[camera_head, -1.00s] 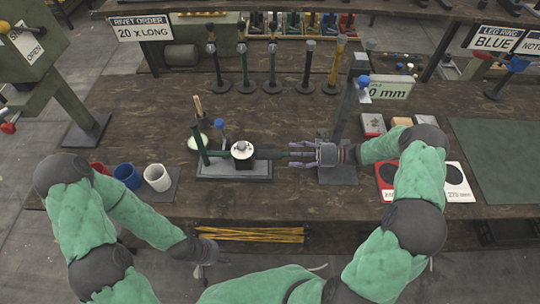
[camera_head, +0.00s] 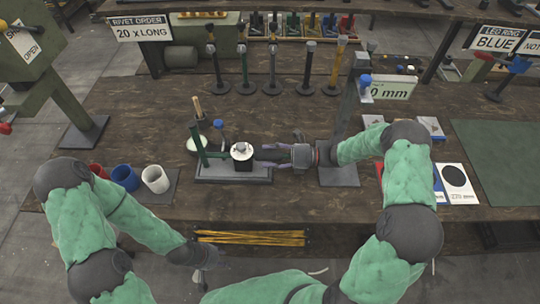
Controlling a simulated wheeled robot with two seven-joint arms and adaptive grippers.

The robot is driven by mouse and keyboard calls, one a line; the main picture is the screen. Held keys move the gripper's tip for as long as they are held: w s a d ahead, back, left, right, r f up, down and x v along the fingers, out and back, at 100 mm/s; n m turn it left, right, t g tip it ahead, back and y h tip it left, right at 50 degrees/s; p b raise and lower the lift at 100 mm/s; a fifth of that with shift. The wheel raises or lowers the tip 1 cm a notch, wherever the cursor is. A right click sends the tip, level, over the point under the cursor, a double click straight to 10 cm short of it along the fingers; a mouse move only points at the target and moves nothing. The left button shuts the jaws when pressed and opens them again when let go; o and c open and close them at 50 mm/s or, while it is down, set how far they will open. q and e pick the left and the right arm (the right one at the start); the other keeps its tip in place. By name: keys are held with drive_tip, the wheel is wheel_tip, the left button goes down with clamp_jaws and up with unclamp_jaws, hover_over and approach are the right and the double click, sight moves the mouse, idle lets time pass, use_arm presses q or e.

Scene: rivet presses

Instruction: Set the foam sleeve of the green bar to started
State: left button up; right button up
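A low grey fixture (camera_head: 218,174) stands on the workbench. It carries a dark green upright (camera_head: 198,145) and a black block with a white top (camera_head: 242,150). A dark sleeve-like piece lies right of the block, between the fingers of my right gripper (camera_head: 268,154). The gripper reaches in from the right, level with it, and its fingers point left at the block. The gripper hides most of the bar, and I cannot tell whether the fingers touch the sleeve. My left gripper (camera_head: 200,268) hangs in front of the bench edge, small and unclear, with nothing visible in it.
Red, blue and white cups (camera_head: 156,179) stand at the left. Several upright bars (camera_head: 273,65) stand at the back. A press column on a dark base plate (camera_head: 340,177) is beside my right gripper. Yellow rods (camera_head: 250,238) lie below the front edge. A green mat (camera_head: 500,155) is at right.

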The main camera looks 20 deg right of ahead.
clamp_jaws()
drive_tip(key=p+v, duration=0.2)
drive_tip(key=v, duration=0.5)
drive_tip(key=shift+s+d, duration=0.1)
drive_tip(key=shift+d, duration=0.1)
drive_tip(key=shift+o, duration=2)
unclamp_jaws()
